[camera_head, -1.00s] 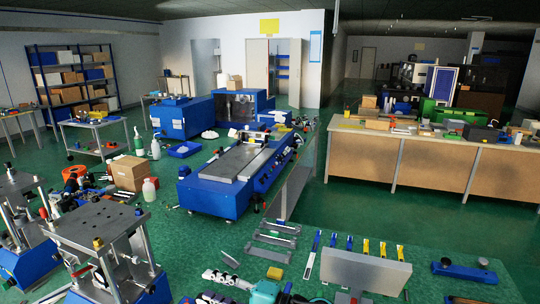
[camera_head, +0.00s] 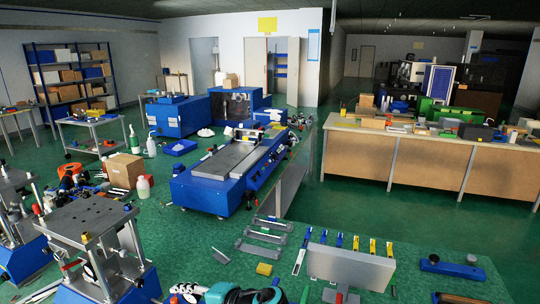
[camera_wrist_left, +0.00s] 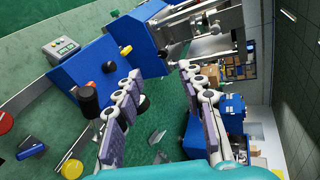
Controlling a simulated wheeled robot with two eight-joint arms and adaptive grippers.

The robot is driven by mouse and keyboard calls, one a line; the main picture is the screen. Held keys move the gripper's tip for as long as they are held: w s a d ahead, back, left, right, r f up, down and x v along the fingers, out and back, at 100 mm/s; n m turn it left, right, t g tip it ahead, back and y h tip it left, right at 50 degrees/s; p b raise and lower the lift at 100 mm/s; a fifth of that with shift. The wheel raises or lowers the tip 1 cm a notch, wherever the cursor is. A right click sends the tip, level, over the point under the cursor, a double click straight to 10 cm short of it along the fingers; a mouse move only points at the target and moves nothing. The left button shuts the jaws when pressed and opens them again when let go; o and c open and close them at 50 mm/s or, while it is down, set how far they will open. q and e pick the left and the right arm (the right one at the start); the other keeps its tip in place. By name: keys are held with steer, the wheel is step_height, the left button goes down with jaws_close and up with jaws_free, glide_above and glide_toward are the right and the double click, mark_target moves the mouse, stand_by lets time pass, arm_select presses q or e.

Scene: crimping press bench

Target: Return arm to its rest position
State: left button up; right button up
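My left gripper (camera_head: 182,292) shows at the bottom edge of the head view, partly cut off, with its teal wrist (camera_head: 232,295) to its right. In the left wrist view its two fingers (camera_wrist_left: 160,72) stand apart with nothing visible between their pads. Past the fingertips, that view shows a blue-based press (camera_wrist_left: 142,42) with metal plates. In the head view the gripper is to the right of the near press (camera_head: 92,222); I cannot tell the exact gap. My right gripper cannot be made out.
A grey plate-like holder (camera_head: 350,268) stands on the green bench top, with yellow and blue tools behind it. A long blue machine (camera_head: 210,190) is farther back.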

arm_select(q)
steer(key=s+a+f+n+h, duration=0.2)
steer(key=s+f+h, duration=0.4)
steer(key=s+h, duration=0.15)
steer(key=s+d+f+n+t+h, duration=0.1)
steer(key=s+d+n+t+h, duration=0.1)
steer(key=s+d+n+h, duration=0.2)
steer(key=shift+s+d+f+n+h, duration=0.3)
steer(key=shift+f+n+h, duration=0.05)
steer(key=shift+n+h, duration=0.1)
stand_by(2.4)
